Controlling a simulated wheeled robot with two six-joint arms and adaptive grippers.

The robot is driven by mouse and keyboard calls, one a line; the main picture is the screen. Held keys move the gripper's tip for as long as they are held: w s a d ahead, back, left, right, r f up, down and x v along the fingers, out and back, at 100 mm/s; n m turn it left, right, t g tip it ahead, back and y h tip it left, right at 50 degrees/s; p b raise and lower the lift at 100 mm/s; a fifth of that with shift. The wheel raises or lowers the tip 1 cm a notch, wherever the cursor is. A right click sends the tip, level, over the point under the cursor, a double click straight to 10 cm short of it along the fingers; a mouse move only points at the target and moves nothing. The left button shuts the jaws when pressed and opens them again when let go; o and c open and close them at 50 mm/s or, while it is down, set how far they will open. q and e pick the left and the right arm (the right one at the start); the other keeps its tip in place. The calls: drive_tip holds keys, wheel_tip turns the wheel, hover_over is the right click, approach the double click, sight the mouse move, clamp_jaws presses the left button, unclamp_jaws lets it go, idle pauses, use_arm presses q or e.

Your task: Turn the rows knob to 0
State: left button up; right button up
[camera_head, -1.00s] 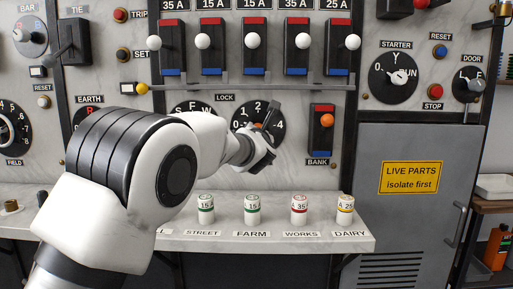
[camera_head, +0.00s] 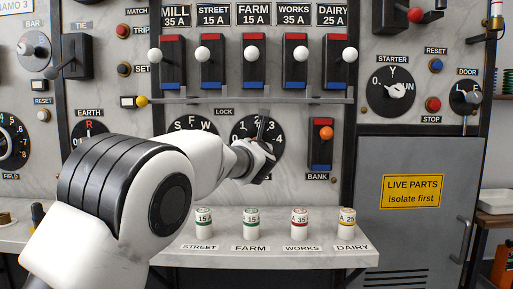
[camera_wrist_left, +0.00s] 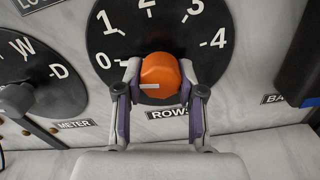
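The rows knob (camera_wrist_left: 160,76) is orange with a small white mark, on a black dial (camera_wrist_left: 115,40) numbered 0 to 4 in the left wrist view. My left gripper (camera_wrist_left: 160,72) has one fingertip on each side of the knob, appearing to press against it. In the head view my left gripper (camera_head: 264,140) is in front of the rows dial (camera_head: 240,130) and hides the knob. The ROWS label (camera_wrist_left: 168,113) is partly hidden by a finger. My right gripper is not in view.
The meter dial (camera_wrist_left: 40,90) is left of the rows dial. The bank lever (camera_head: 326,133) with its orange ball is to the right. A shelf (camera_head: 215,254) with several white fuses lies below, and a row of white-balled levers (camera_head: 252,53) is above.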

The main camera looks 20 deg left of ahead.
use_arm(q)
drive_tip(key=o, duration=0.3)
drive_tip(key=shift+o, duration=0.2)
drive_tip(key=shift+s, duration=0.15)
drive_tip(key=v, duration=1.1)
drive_tip(key=shift+s, duration=0.35)
drive_tip(key=shift+d+r, duration=0.1)
drive_tip(key=shift+d, duration=0.05)
